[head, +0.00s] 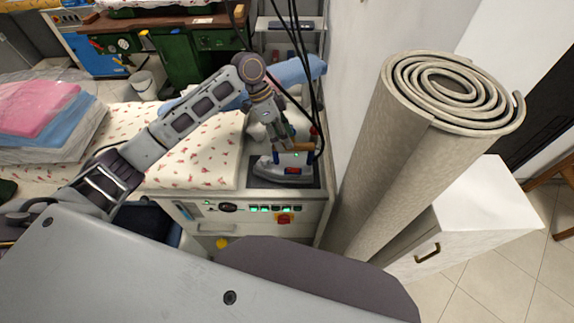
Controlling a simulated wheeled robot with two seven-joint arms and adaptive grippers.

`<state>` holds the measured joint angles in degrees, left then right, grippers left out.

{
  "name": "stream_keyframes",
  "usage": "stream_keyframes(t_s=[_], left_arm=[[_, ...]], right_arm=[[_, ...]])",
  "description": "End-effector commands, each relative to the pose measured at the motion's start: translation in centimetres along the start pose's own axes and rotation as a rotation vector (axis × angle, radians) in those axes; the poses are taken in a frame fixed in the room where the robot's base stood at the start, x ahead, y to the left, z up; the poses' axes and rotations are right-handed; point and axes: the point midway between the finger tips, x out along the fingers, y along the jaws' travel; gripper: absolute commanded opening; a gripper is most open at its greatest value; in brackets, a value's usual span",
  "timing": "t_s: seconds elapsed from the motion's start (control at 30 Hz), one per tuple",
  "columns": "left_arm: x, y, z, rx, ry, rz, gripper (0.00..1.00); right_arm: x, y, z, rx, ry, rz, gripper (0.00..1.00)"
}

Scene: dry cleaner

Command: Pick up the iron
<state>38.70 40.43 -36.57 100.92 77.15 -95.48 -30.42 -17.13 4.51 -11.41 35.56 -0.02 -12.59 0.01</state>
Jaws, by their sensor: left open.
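The iron (284,169) is grey with a wooden-looking brown handle. It lies on a dark rest plate (309,183) at the right end of the ironing table (232,202). My left arm reaches in from the left, and my left gripper (283,148) is open, pointing down right at the iron's handle. The fingers overlap the handle in this view, and I cannot tell whether they touch it. Part of the handle is hidden behind the fingers. My right gripper is not in view.
A tall rolled carpet (395,165) stands right of the table, beside a white cabinet (470,220). Black cables hang down to the iron. Patterned cloth (200,160) covers the table's top. Folded pink and blue laundry (40,110) lies at left.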

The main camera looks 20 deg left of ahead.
Motion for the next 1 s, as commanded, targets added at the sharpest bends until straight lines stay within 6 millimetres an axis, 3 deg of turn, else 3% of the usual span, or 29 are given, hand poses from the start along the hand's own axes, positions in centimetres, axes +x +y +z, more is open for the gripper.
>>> stream_keyframes(t_s=[0.4,0.87,1.0], left_arm=[[3.8,0.5,0.1,0.001,0.0,0.0,0.5],[4.0,0.5,0.1,0.001,0.0,-0.001,0.5],[3.9,0.5,0.1,0.001,0.0,-0.001,0.35]], right_arm=[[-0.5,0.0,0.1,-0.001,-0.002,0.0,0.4],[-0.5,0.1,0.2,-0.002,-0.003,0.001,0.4],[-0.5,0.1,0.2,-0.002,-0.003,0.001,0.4]])
